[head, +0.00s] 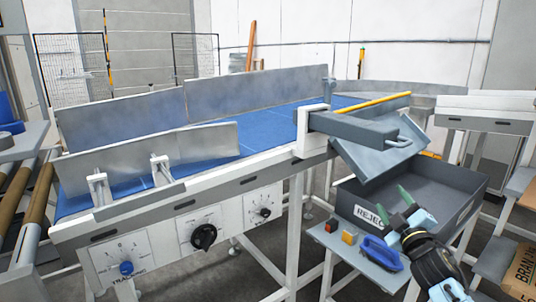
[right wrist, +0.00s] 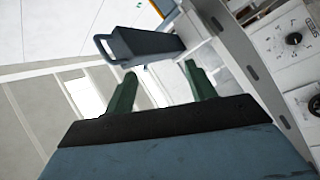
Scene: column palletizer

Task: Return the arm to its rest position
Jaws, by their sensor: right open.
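My right gripper (head: 400,208) is at the lower right of the head view, in front of the grey reject bin (head: 440,186), partly covering its "REJEC" label. Its two green fingers stand apart with nothing between them. In the right wrist view the same gripper (right wrist: 161,78) is open and empty. Beyond its fingers there is a grey box with a handle (right wrist: 140,43), which also shows beside the conveyor in the head view (head: 355,128). My left gripper is not in view.
A blue-belt conveyor (head: 270,125) with metal side guides fills the middle. A sloped grey chute (head: 380,160) leads to the bin. A small shelf below my gripper holds a blue object (head: 381,252) and buttons. A carton (head: 522,272) is at the right edge.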

